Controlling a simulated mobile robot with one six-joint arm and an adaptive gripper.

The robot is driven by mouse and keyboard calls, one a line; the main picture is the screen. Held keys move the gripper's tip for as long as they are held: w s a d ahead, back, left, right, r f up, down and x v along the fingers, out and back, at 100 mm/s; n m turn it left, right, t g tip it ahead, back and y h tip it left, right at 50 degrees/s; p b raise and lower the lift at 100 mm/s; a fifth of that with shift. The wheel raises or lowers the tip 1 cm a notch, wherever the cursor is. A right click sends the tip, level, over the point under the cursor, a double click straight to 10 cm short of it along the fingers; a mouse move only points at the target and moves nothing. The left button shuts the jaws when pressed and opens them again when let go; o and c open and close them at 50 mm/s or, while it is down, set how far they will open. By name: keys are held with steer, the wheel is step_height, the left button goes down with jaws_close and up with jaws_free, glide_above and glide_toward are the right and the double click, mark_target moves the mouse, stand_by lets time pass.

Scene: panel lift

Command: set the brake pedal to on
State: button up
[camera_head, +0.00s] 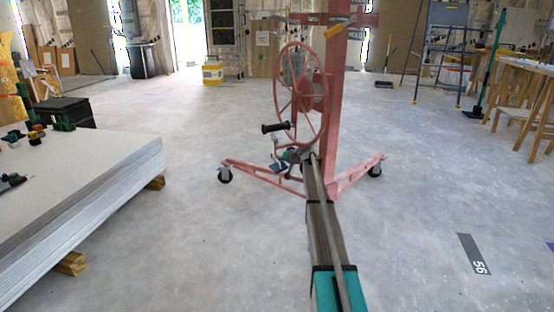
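The red panel lift (339,100) stands upright in the middle of the room, with a large spoked wheel (281,112) and a black crank handle (276,127). A small blue piece (279,168) low on the lift, just above its left leg, looks like the brake pedal; its setting is too small to read. My arm reaches forward from the bottom of the view, and my gripper (288,158) is at its far end, just above and right of the blue piece. I cannot tell whether they touch. The fingers are too small and overlapped to tell open or shut.
A stack of white panels (90,165) on wooden blocks fills the left, with tools on top. The lift's legs spread on casters (225,174). A stepladder (440,50) and wooden trestles (520,95) stand at right. The floor around the lift is clear.

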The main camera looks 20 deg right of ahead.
steer(key=p+v, duration=0.5)
steer(key=v, duration=0.9)
steer(key=shift+f, duration=0.2)
stand_by(1.3)
steer(key=shift+s+d, duration=0.15)
stand_by(0.7)
